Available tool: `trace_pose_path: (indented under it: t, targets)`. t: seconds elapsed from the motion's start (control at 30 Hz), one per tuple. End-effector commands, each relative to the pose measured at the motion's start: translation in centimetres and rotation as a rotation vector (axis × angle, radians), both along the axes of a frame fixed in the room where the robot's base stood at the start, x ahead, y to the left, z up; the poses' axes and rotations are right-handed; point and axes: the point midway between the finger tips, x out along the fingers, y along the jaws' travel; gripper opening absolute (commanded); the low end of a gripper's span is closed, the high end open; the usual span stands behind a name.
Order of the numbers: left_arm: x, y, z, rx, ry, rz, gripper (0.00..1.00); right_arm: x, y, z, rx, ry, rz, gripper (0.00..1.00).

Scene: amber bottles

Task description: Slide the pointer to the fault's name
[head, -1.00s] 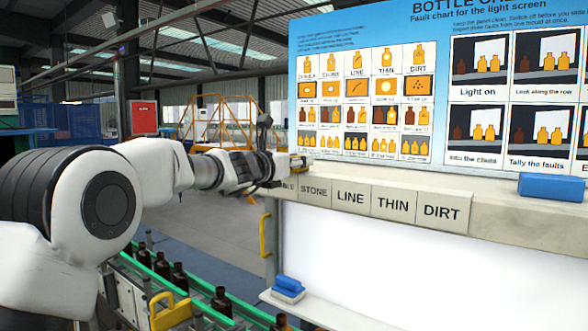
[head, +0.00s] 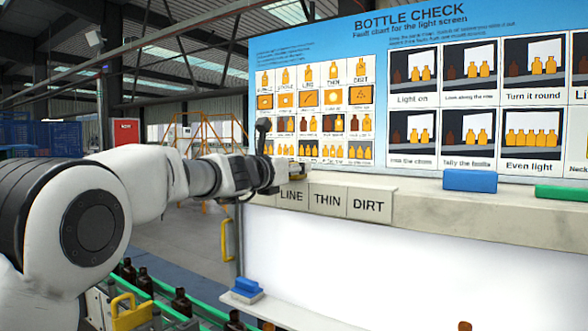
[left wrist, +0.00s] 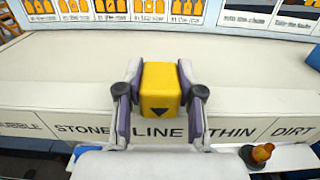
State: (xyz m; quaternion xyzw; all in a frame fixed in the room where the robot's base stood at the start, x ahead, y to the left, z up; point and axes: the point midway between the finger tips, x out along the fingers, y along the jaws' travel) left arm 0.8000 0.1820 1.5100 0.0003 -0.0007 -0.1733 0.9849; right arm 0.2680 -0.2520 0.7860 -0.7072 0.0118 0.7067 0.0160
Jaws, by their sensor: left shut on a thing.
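The yellow pointer (left wrist: 160,88), a block with a dark downward triangle, stands on the pale ledge (left wrist: 60,70) above a row of fault names. My left gripper (left wrist: 160,100) is shut on it, one finger at each side. In the left wrist view the triangle points at the LINE label (left wrist: 158,132). STONE (left wrist: 78,130) is to its left, THIN (left wrist: 230,131) and DIRT (left wrist: 293,132) to its right. In the head view my left gripper (head: 292,172) reaches the ledge above LINE (head: 291,195), largely hiding the pointer and the labels left of LINE. My right gripper is out of view.
The fault chart (head: 318,100) stands behind the ledge. A blue block (head: 470,181) and a green block (head: 562,192) sit on the ledge to the right. The white light screen (head: 380,265) is below. Brown bottles (head: 181,302) line a green-railed conveyor at lower left.

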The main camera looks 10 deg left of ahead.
Motion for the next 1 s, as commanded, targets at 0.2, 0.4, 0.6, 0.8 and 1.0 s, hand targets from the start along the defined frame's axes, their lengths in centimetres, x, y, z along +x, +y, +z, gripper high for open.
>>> trace_pose_path:
  t: [0.2,0.4,0.6,0.8,1.0]
  targets:
    - [0.0,0.0,-0.1,-0.002,0.002,0.0,0.62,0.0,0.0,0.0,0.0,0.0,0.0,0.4]
    - [0.0,0.0,-0.1,-0.002,0.002,0.0,0.62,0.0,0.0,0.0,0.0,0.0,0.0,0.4]
    - [-1.9,0.7,0.0,-0.003,0.003,0.0,0.62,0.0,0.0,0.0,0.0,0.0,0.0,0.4]
    - [-6.8,2.5,0.0,-0.003,0.002,0.001,0.62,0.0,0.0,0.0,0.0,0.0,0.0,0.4]
    - [-10.4,3.7,-0.1,-0.003,0.002,0.0,0.62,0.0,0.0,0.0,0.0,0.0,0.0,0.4]
